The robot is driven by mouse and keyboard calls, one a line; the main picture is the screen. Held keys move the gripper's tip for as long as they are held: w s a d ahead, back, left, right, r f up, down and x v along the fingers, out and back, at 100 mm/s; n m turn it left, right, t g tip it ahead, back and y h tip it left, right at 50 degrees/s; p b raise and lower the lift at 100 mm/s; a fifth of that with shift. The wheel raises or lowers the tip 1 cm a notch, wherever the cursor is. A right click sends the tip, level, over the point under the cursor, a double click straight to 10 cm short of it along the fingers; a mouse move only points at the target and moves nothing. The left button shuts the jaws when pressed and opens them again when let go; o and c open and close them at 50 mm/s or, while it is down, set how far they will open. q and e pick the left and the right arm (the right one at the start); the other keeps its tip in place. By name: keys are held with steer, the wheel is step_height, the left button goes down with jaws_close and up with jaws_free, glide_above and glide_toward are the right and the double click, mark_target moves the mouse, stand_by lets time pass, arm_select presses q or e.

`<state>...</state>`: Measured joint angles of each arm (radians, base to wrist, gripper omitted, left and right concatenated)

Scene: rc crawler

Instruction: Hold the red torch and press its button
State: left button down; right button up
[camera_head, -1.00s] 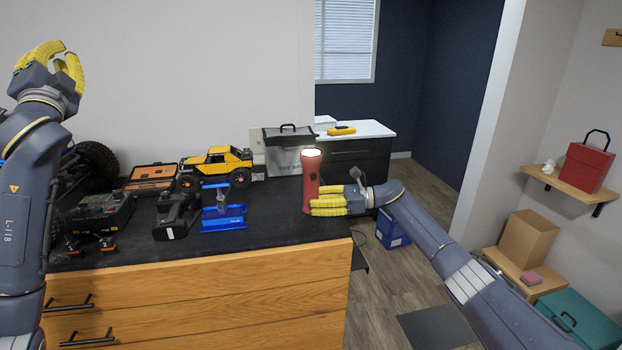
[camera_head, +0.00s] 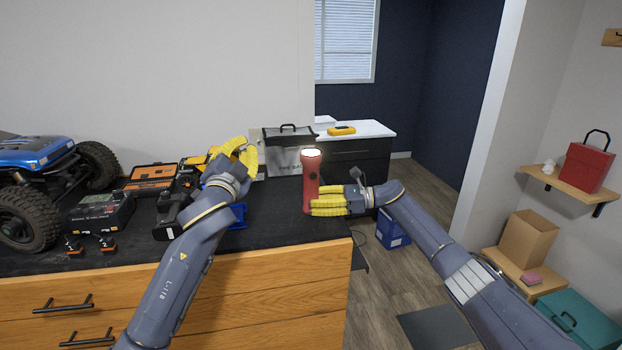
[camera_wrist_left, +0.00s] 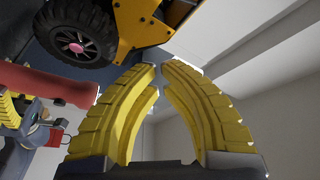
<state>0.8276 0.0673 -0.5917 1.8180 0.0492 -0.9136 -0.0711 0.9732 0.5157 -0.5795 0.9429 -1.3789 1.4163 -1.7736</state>
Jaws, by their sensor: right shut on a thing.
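The red torch (camera_head: 310,178) stands upright at the right end of the dark worktop, its pale lens facing up. My right gripper (camera_head: 322,206) is shut around its lower part from the right, its yellow fingers covering that part. My left gripper (camera_head: 247,158) is left of the torch, apart from it, above the worktop and in front of the yellow toy truck. In the left wrist view its curved fingers (camera_wrist_left: 161,75) are empty, with a narrow gap between the tips. The torch (camera_wrist_left: 45,82) also shows there at the left, lying sideways in the picture. I cannot make out its button.
The yellow truck (camera_head: 190,163), a black drill-like tool (camera_head: 168,216) and a blue stand (camera_head: 238,217) are partly hidden by my left arm. A blue crawler (camera_head: 40,158) stands at the left. A grey bag (camera_head: 285,160) stands behind. The worktop's front right is clear.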

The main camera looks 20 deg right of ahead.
arm_select(q)
steer(key=s+d+f+g+h, duration=0.2)
steer(key=s+d+f, duration=0.35)
steer(key=d, duration=0.45)
steer(key=s+d+f+g+h, duration=0.2)
steer(key=s+d+f+h, duration=0.15)
steer(key=s+d, duration=0.45)
steer(key=w+d, duration=0.2)
steer(key=w, duration=0.8)
steer(key=shift+w+f+m+y, duration=0.3)
steer(key=shift+w+f+y, duration=0.05)
steer(key=shift+f+y, duration=0.1)
steer(key=shift+w+r, duration=0.1)
steer(key=shift+w, duration=0.15)
steer(key=shift+w, duration=0.25)
steer(key=shift+s, duration=0.15)
stand_by(0.4)
steer(key=shift+s, duration=0.35)
steer(key=s, duration=0.6)
stand_by(0.5)
